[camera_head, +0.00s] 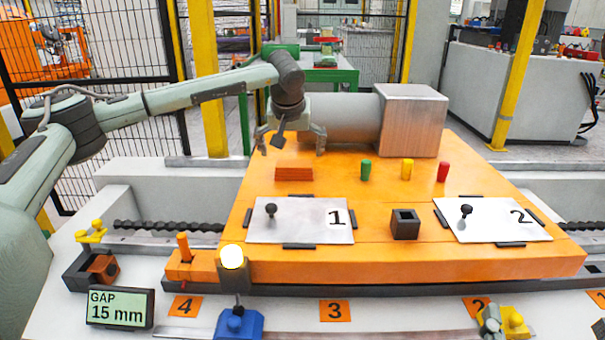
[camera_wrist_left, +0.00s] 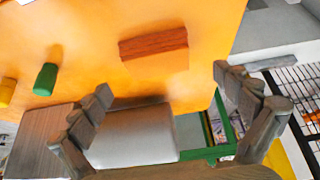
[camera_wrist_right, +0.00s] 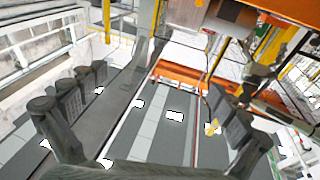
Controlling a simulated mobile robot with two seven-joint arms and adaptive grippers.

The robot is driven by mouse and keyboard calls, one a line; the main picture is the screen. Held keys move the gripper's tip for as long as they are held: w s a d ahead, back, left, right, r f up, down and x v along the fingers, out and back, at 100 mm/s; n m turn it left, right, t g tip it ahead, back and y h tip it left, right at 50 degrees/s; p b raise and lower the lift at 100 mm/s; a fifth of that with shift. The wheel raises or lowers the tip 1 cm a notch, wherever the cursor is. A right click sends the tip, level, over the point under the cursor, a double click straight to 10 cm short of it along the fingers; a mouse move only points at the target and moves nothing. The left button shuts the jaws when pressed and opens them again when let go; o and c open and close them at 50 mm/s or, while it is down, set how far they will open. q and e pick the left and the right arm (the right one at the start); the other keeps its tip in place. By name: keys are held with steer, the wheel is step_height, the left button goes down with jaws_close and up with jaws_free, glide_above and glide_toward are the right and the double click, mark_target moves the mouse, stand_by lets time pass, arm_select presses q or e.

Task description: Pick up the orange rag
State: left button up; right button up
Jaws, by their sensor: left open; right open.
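The orange rag (camera_head: 294,174) looks like a small folded, layered block. It lies on the orange table top (camera_head: 335,183), behind the white plate marked 1 (camera_head: 300,222). In the left wrist view the rag (camera_wrist_left: 153,45) lies beyond the fingertips, with bare table around it. My left gripper (camera_head: 290,141) is open and empty, pointing down above and slightly behind the rag, not touching it. Its spread fingers (camera_wrist_left: 163,82) show in the left wrist view. My right gripper (camera_wrist_right: 155,84) is open and empty over the floor, outside the head view.
Green (camera_head: 366,170), yellow (camera_head: 407,169) and red (camera_head: 443,171) pegs stand right of the rag. A large metal cylinder (camera_head: 345,118) with a square block (camera_head: 412,120) lies behind. A dark square socket (camera_head: 405,224) sits between plate 1 and plate 2 (camera_head: 492,222). A lit lamp (camera_head: 232,257) stands in front.

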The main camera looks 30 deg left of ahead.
mark_target(294, 163)
arm_select(q)
steer(key=x, duration=0.4)
steer(key=shift+w+d+f+b, duration=0.1)
steer(key=shift+w+f+b, duration=0.2)
steer(key=shift+f, duration=0.05)
steer(key=shift+w+f, duration=0.3)
steer(key=shift+f, duration=0.15)
steer(key=c, duration=1)
arm_select(e)
steer(key=shift+t+y, duration=0.6)
steer(key=shift+t, duration=0.3)
steer(key=r, duration=0.1)
steer(key=s+r, duration=0.1)
steer(key=a+r, duration=0.1)
steer(key=shift+s+r, duration=0.15)
steer(key=shift+r, duration=0.25)
arm_select(q)
steer(key=shift+r, duration=0.15)
